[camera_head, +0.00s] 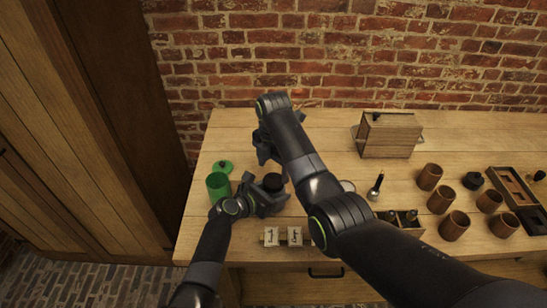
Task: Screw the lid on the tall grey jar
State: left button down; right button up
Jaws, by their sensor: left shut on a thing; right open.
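A dark grey, round jar (273,182) stands near the table's left part, partly hidden by my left gripper. My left gripper (265,193) is shut on it from the front left. The jar's top looks dark; I cannot tell whether that is a lid or the open mouth. My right gripper (266,150) is open, just behind and slightly left of the jar, largely hidden by its own arm. I see no separate grey lid; the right arm covers part of the table.
A green jar (218,186) and green lid (222,166) stand left of my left gripper. A wooden box (389,134), a dark pointed tool (376,187), brown cups (440,199) and a dark tray (517,196) stand right.

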aim_at(273, 180)
jog(key=shift+f, duration=2.15)
jog(key=c, duration=1)
jog(key=m, duration=1.3)
